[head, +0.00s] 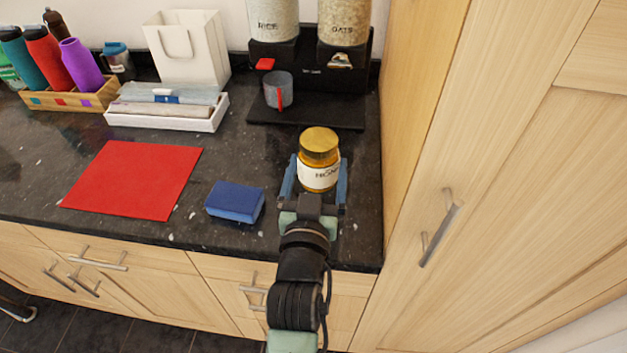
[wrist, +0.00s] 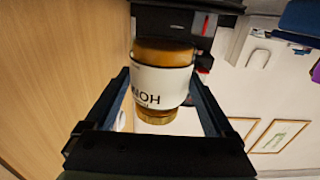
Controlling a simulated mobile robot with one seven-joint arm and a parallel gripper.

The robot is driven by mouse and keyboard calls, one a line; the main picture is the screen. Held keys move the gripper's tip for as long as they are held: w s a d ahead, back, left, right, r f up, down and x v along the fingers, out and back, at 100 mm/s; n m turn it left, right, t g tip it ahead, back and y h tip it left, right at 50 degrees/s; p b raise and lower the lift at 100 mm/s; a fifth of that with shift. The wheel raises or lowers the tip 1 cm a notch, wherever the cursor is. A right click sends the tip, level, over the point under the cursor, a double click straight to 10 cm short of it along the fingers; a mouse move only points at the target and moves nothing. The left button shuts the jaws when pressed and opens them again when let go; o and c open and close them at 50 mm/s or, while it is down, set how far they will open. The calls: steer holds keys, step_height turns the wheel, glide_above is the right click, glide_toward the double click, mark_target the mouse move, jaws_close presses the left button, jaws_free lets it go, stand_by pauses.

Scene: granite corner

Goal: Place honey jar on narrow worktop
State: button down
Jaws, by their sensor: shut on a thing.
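The honey jar (head: 318,178), amber with a gold lid and a white label, is upright between the fingers of my gripper (head: 319,170) in the head view. The gripper is shut on it, one blue finger on each side. In the wrist view the jar (wrist: 160,85) shows upside down between the dark fingers (wrist: 165,90). The dark speckled granite worktop (head: 268,160) runs below, and the jar is over its right end. I cannot tell whether the jar's base touches the worktop, since my gripper hides it.
A tall wooden cabinet (head: 470,170) stands close on the right. A blue sponge (head: 235,202) and a red mat (head: 133,180) lie to the left. A dispenser stand (head: 300,112) with a grey mug (head: 278,90) is behind. A white tray (head: 165,118) is at back left.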

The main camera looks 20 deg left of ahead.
mark_target(317, 190)
steer(key=shift+f+b, duration=0.6)
steer(key=shift+f, duration=1.7)
steer(key=shift+f, duration=0.1)
jaws_free()
steer(key=shift+f, duration=0.15)
steer(key=shift+s, duration=0.15)
steer(key=b+v, duration=0.1)
steer(key=v, duration=0.9)
steer(key=shift+s+d, duration=0.15)
steer(key=shift+s, duration=0.05)
steer(key=shift+s+d, duration=0.15)
steer(key=shift+s, duration=0.5)
